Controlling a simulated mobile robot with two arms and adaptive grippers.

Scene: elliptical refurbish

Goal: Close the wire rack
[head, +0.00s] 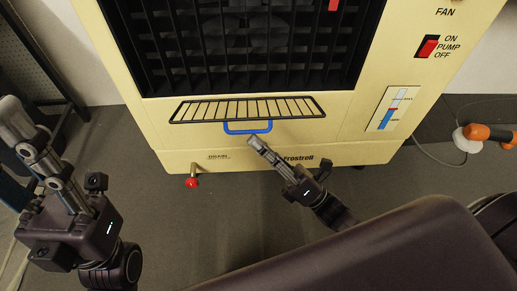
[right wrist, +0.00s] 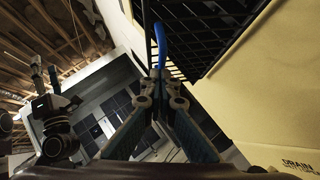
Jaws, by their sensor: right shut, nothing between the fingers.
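The wire rack (head: 248,108), a black frame with parallel bars, lies out flat from the front of the cream Frostroll cooler (head: 340,130), below its dark grille. A blue handle (head: 248,128) hangs at the rack's front edge; it also shows in the right wrist view (right wrist: 161,42). My right gripper (head: 252,141) is shut and empty, its tips just below and very near the handle; I cannot tell whether they touch it. My left gripper (head: 14,112) is at the far left, away from the rack; its fingers look apart in the right wrist view (right wrist: 45,77).
A red drain knob (head: 192,182) sticks out low at the cooler's front. A red pump switch (head: 428,47) and a level gauge (head: 393,108) are on its right side. An orange and white tool (head: 484,134) lies at the right. The floor before the cooler is clear.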

